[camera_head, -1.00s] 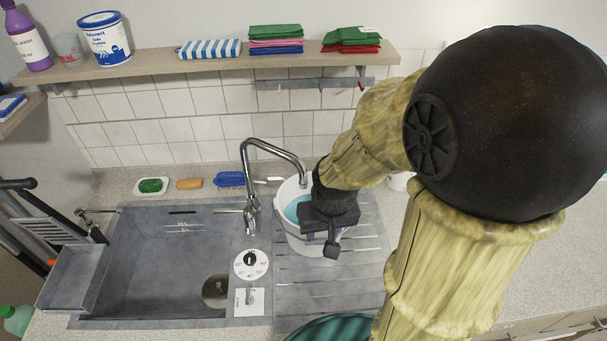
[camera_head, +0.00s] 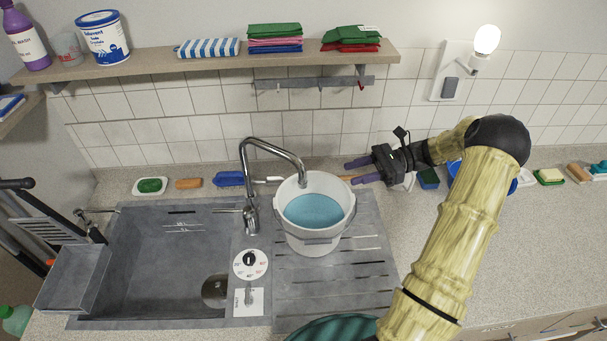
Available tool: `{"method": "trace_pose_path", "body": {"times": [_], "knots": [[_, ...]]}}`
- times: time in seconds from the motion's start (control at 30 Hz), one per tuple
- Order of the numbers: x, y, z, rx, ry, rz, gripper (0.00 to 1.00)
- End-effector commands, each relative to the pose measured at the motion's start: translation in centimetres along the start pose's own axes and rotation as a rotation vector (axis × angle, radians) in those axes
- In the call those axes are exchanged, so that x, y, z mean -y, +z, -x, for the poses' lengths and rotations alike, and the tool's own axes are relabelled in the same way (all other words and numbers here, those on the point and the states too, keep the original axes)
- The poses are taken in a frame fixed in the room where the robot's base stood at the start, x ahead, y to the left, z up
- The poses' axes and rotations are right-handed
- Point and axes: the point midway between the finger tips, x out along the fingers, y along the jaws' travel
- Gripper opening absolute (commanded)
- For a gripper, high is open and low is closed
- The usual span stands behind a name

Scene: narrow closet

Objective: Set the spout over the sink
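The chrome spout (camera_head: 272,147) rises from the tap between the sink basin and the drainboard. It arches to the right, and its tip hangs over the white bucket (camera_head: 297,238), not over the grey sink basin (camera_head: 150,262). The bucket stands upright on the drainboard and holds blue liquid (camera_head: 313,210). My gripper (camera_head: 350,172) is right of the bucket, near the back wall, pointing left. Its two purple fingers are apart. I see nothing gripped, and it is clear of the spout.
The shelf (camera_head: 210,66) runs above. More items lie along the right counter (camera_head: 520,230).

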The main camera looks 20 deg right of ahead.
Motion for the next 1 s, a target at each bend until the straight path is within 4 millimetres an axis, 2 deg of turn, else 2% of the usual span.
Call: {"method": "trace_pose_path", "body": {"times": [0.03, 0.17, 0.53, 0.77, 1.0], "knots": [[0.2, -0.1, 1.5, 0.057, -0.031, -0.010, 0.39], [0.3, 0.2, 3.4, 0.135, -0.062, -0.020, 0.39], [0.3, 0.3, 3.4, 0.140, -0.063, -0.021, 0.39], [0.5, 0.9, 1.1, 0.141, -0.059, -0.021, 0.39], [0.7, 1.6, -3.0, 0.140, -0.058, -0.022, 0.39]]}}
